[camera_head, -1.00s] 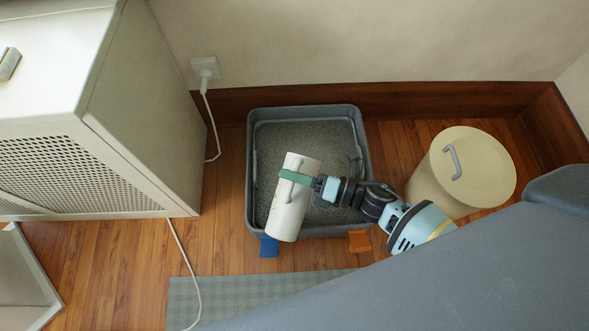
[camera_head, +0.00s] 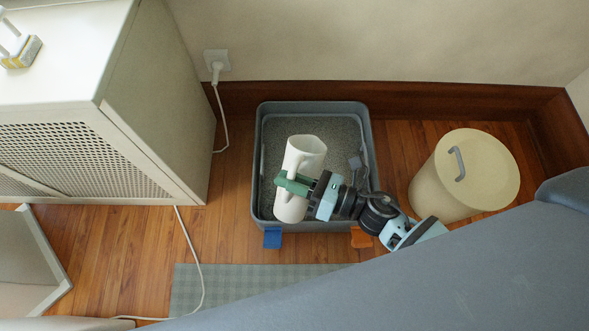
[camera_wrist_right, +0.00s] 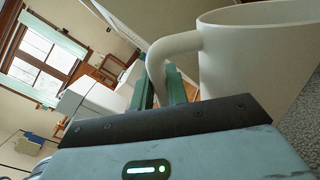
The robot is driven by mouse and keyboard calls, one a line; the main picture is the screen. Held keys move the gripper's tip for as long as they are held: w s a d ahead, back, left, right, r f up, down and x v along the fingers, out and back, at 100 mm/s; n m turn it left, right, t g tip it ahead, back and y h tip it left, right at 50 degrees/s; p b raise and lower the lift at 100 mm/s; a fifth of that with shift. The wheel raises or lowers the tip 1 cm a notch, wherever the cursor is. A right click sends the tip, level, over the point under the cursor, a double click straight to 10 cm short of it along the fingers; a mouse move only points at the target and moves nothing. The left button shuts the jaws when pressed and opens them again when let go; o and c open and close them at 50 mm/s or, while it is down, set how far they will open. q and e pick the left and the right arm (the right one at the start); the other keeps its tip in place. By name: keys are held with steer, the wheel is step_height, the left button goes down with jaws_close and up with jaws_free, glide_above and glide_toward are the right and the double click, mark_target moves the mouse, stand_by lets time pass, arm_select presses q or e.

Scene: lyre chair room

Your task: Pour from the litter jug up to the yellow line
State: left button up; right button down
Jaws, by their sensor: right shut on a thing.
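The litter jug (camera_head: 305,152) is a white cylinder with a handle, held over the grey litter tray (camera_head: 372,150) in the head view. My right gripper (camera_head: 293,184) has its green fingers shut on the jug's handle. In the right wrist view the jug (camera_wrist_right: 262,52) fills the upper right, and the green fingertips (camera_wrist_right: 166,85) close around its handle. The jug looks tilted. Grey litter (camera_head: 345,135) covers the tray's floor. I cannot make out a yellow line or any falling litter. My left gripper is not in view.
A cream lidded bin (camera_head: 440,185) stands right of the tray. A white cabinet (camera_head: 165,110) stands to the left. Blue (camera_head: 272,238) and orange (camera_head: 361,238) tabs sit at the tray's front. A white cable (camera_head: 190,250) runs over the floor to a checked mat (camera_head: 240,285).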

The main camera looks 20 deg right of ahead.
mark_target(285, 196)
steer(key=shift+s+a+r+n, duration=0.15)
steer(key=shift+s+a+n, duration=0.1)
steer(key=shift+n, duration=0.15)
steer(key=s+a+f+n+b, duration=0.1)
steer(key=n+b, duration=0.1)
steer(key=b, duration=0.1)
steer(key=shift+s+a+f, duration=0.1)
steer(key=shift+s+f, duration=0.25)
steer(key=shift+f, duration=0.05)
steer(key=shift+s+a+f+n+b, duration=0.3)
steer(key=shift+s+a+n+b, duration=0.15)
steer(key=shift+n+b, duration=0.55)
steer(key=shift+s+a+f+n, duration=0.2)
steer(key=shift+s+n, duration=0.1)
steer(key=shift+s, duration=0.05)
